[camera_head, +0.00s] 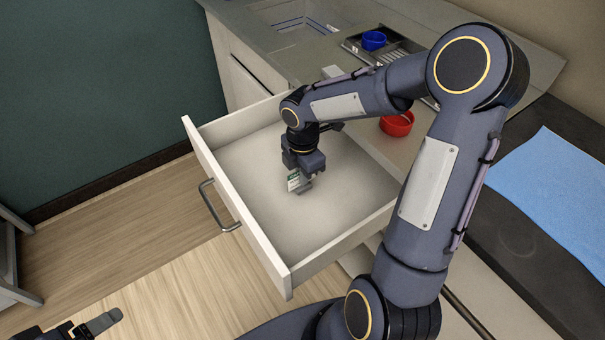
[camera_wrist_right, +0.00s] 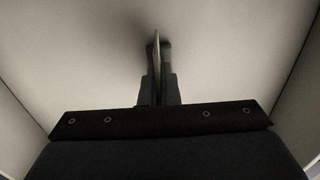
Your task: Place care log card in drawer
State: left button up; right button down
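The care log card (camera_head: 293,181), small and white with a green band, is at my right gripper (camera_head: 302,184) in the head view. In the right wrist view the card (camera_wrist_right: 156,55) shows as a thin edge between the fingers of the right gripper (camera_wrist_right: 159,85), which is shut on it. The gripper points down inside the open drawer (camera_head: 247,225), over its pale floor. I cannot tell whether the card touches the floor. My left gripper (camera_head: 95,325) is only partly in view at the bottom left, away from the drawer; its opening is unclear.
The drawer is empty around the gripper and has a metal handle (camera_head: 219,207). On the counter are a red bowl (camera_head: 397,124), a blue cup (camera_head: 373,40) on a rack, and a sink (camera_head: 300,17). A blue cloth (camera_head: 560,180) lies at right.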

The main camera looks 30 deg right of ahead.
jog(key=shift+f, duration=0.2)
jog(key=c, duration=1.7)
grip_release()
jog(key=shift+r, duration=0.1)
